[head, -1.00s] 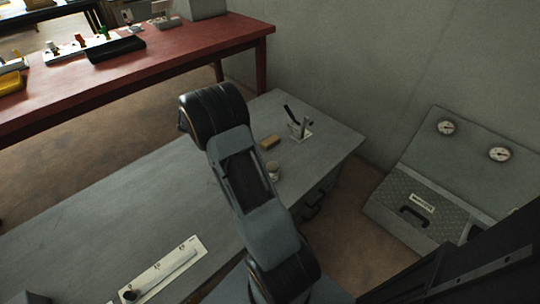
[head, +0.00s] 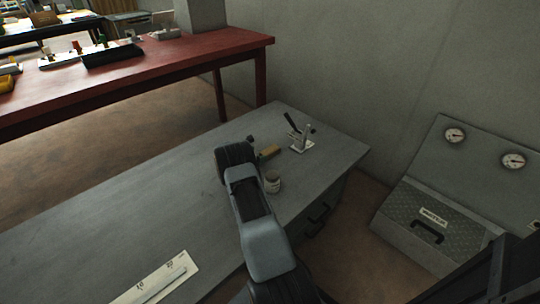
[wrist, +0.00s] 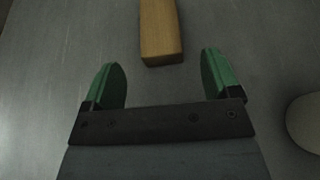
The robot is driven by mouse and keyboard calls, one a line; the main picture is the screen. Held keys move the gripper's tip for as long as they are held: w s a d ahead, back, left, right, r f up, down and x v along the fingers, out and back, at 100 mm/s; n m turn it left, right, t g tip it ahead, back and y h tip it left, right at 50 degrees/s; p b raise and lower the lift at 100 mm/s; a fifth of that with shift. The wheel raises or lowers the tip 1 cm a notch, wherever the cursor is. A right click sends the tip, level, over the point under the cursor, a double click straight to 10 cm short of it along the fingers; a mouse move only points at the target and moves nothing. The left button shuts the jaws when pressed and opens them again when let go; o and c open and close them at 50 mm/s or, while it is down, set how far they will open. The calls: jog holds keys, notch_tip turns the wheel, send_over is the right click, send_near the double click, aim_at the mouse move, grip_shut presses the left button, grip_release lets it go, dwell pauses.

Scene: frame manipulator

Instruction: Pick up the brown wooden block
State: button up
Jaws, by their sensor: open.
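The brown wooden block (head: 269,152) lies on the grey table near its far right end. In the wrist view the block (wrist: 161,32) is at the top centre, its near end in line with the gap between my fingers. My gripper (wrist: 163,78) is open, with two green fingers apart and nothing between them. The block lies just beyond the fingertips. In the head view my arm hides the gripper almost wholly.
A small stand with a black handle (head: 300,140) sits behind the block. A white plate with a bar (head: 160,281) lies at the front. The grey table (head: 130,210) is otherwise clear.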

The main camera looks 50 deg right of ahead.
aim_at(265, 153)
jog(key=b+x, duration=0.2)
jog(key=x, duration=0.3)
jog(key=shift+f, duration=0.15)
jog(key=shift+d, duration=0.45)
jog(key=c, duration=1)
jog(key=shift+c, duration=0.2)
